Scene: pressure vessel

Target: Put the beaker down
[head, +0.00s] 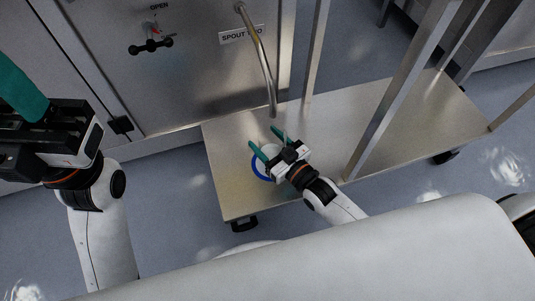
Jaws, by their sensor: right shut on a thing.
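The beaker (257,170) shows as a pale round thing with a blue ring, mostly hidden under my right gripper. My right gripper (267,142), with teal fingers, is shut on it over the left end of the metal cart shelf (228,195). I cannot tell whether the beaker's base touches the shelf. The curved metal spout (264,60) ends just beyond the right fingers. My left gripper (22,92) is at the left edge, away from the beaker. Only part of its teal fingers shows, so its opening cannot be made out.
A steel cabinet (200,80) with a lever handle (151,45) under the word OPEN and a spout label (241,35) stands behind. Upright metal posts (400,90) rise from the cart to the right of my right gripper. The shelf between them has bare room.

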